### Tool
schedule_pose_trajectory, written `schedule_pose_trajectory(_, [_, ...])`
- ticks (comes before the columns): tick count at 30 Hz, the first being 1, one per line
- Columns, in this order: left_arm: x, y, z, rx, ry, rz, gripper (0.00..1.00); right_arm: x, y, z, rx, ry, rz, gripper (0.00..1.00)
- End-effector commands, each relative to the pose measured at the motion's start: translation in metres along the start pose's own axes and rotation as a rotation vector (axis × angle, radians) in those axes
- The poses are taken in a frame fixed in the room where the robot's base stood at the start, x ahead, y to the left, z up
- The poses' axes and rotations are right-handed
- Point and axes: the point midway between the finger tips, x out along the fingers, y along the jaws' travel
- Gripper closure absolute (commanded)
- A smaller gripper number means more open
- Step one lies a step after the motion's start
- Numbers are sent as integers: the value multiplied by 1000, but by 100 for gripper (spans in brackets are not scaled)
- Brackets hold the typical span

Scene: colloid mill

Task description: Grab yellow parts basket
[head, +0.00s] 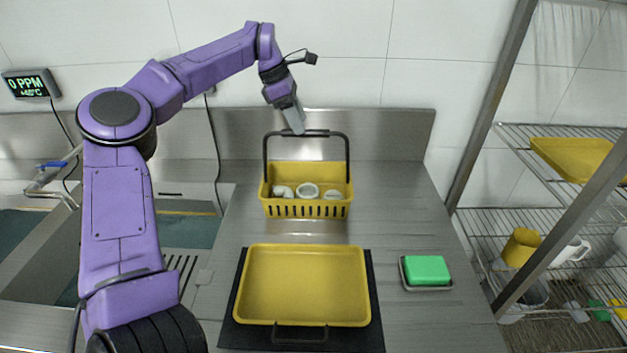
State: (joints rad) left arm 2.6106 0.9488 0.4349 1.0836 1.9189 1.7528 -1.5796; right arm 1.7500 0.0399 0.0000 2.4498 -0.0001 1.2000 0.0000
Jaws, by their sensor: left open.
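The yellow parts basket (306,209) stands upright toward the back of the steel counter. Its black handle (347,150) is raised above it, and several white round parts lie inside. My left gripper (297,128) reaches in from the left and points down at the top bar of the handle, close to its middle. The gripper is open. The fingertips overlap the handle bar in the picture, and I cannot tell whether they touch it. My right gripper is not in view.
A yellow tray (303,285) on a black mat (375,320) lies in front of the basket. A green block (427,270) sits in a small dish at the right. A wire rack (475,235) with a slanted post stands farther right. A sink and tap (50,180) are left.

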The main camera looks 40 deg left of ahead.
Motion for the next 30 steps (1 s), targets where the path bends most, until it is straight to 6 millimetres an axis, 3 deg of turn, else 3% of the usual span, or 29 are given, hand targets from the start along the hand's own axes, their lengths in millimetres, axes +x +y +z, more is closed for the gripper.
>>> schedule_pose_trajectory(14, [72, 5, 2, 2, 4, -4, 47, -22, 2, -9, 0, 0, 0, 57])
schedule_pose_trajectory(30, [78, 5, 1, 0, 2, -3, 47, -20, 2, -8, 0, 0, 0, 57])
